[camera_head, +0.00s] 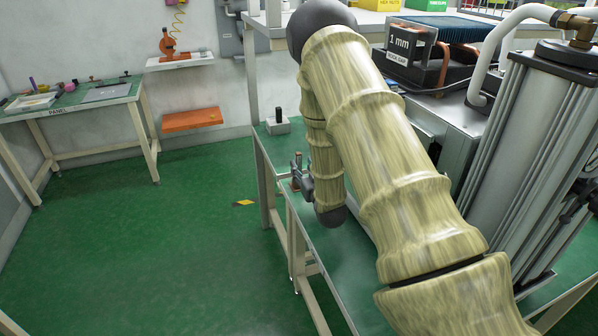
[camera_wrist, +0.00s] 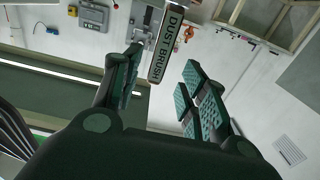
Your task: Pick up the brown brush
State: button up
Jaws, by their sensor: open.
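My gripper (camera_head: 302,180) is at the left edge of the green-topped bench, beside my arm. In the wrist view my gripper (camera_wrist: 163,62) has its two fingers with green pads spread apart. A dark strip lettered DUST BRUSH (camera_wrist: 169,42) shows in the gap between the fingertips; I cannot tell whether it is on the brush itself or is a label by it. A small brownish piece (camera_head: 296,184) shows at the gripper in the head view, too small to identify as the brown brush. Nothing is clearly held.
A bench (camera_head: 263,165) stands under my arm, with a small grey block (camera_head: 277,126) behind the gripper. A machine labelled 1 mm (camera_head: 404,45) and a metal column (camera_head: 520,130) stand at right. A side table (camera_head: 62,101) is at left. The green floor between is mostly clear.

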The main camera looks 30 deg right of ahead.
aim_at(299, 163)
jog(key=shift+f+p+x, duration=0.15)
jog(key=shift+p+x, duration=0.2)
jog(key=shift+x, duration=1)
jog(key=shift+f+p+x, duration=0.1)
jog(key=shift+p+x, duration=0.25)
jog(key=shift+x, duration=1.05)
jog(key=shift+d, duration=0.15)
grip_shut()
